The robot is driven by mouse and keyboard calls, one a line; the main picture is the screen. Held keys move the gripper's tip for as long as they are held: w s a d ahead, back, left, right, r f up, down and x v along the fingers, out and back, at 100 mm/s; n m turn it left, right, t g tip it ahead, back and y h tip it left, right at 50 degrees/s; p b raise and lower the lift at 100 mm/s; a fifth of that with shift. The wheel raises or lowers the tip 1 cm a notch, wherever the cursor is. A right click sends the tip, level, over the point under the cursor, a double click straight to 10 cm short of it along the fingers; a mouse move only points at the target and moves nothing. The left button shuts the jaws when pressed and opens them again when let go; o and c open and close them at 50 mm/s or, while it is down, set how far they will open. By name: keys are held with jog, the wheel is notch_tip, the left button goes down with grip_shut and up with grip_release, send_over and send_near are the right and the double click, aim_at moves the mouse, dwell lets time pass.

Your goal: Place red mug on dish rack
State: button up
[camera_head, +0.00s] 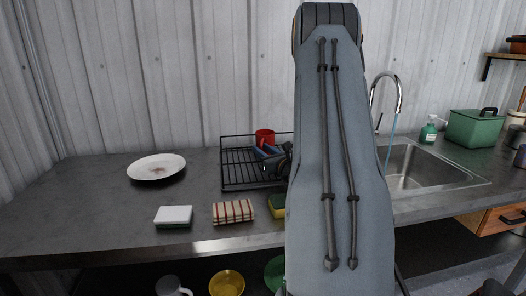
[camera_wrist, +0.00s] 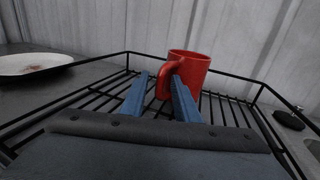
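The red mug (camera_head: 264,136) stands upright on the black wire dish rack (camera_head: 236,185), towards its back side. In the wrist view the red mug (camera_wrist: 190,66) is just beyond my fingertips, with its handle facing me. My gripper (camera_wrist: 159,77) has its two blue fingers spread apart over the rack's bars (camera_wrist: 100,104). The handle shows in the gap, close to the right finger; I cannot tell if they touch. My gripper (camera_head: 268,151) is partly hidden by my arm in the head view, as is the rack's right part.
A dirty white plate (camera_head: 157,167) lies left of the rack. A white-and-green sponge (camera_head: 174,215), a striped cloth block (camera_head: 233,211) and a yellow-green sponge (camera_head: 277,206) lie in front. The sink (camera_head: 418,168) is at right, with a green pot (camera_head: 471,128) beyond. The left counter is mostly clear.

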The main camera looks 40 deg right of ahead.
jog(key=shift+r, duration=0.2)
jog(key=b+v, duration=0.1)
jog(key=v, duration=0.6)
jog(key=shift+s+f, duration=0.1)
jog(key=shift+s, duration=0.15)
